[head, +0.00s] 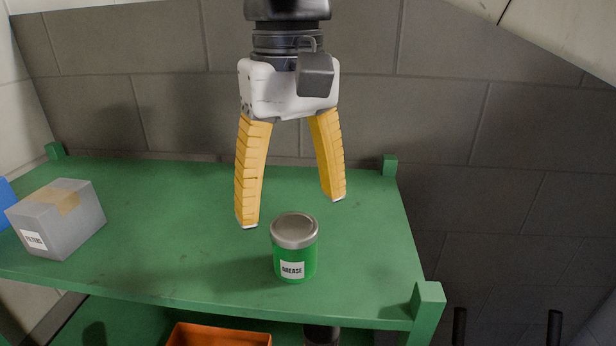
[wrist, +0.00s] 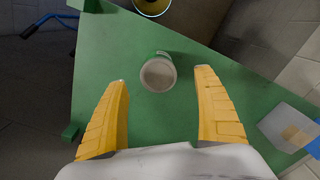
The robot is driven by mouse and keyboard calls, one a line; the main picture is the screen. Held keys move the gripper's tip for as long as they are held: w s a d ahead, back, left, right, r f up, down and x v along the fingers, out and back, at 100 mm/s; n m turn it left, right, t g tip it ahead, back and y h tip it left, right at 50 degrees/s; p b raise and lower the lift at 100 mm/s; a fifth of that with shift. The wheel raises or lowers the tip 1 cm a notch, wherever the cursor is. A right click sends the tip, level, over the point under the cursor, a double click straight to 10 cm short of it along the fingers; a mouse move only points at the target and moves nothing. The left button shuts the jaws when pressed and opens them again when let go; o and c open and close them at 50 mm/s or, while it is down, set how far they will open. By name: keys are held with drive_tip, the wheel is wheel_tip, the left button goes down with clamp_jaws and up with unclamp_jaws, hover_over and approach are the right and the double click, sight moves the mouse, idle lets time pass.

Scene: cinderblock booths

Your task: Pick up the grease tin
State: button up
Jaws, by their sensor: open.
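The grease tin (head: 294,252) is a green cylinder with a grey metal lid and a white label reading GREASE. It stands upright on the green shelf top (head: 180,225), near its front right part. In the wrist view the tin (wrist: 158,73) shows from above, lid towards the camera, a little beyond the fingertips and roughly between their lines. My gripper (head: 292,212) has two yellow fingers pointing down, spread open and empty. It hangs above and behind the tin in the head view. In the wrist view the open gripper (wrist: 162,75) does not touch the tin.
A grey box labelled FILTERS (head: 57,218) sits at the left of the shelf top, with a blue object (head: 5,190) beside it. Green corner posts (head: 428,298) rise at the edges. An orange bin (head: 220,335) is below. A block wall (head: 440,110) stands behind.

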sight(296, 227)
drive_tip(key=shift+w+f, duration=0.25)
drive_tip(key=shift+f, duration=0.3)
drive_tip(key=shift+w+f, duration=0.25)
drive_tip(key=shift+f, duration=0.3)
drive_tip(key=f, duration=0.1)
drive_tip(key=f+p, duration=0.1)
drive_tip(key=f, duration=0.3)
drive_tip(key=shift+s+d, duration=0.15)
drive_tip(key=shift+s, duration=0.15)
drive_tip(key=shift+w+f, duration=0.1)
drive_tip(key=shift+f, duration=0.1)
drive_tip(key=c, duration=1.4)
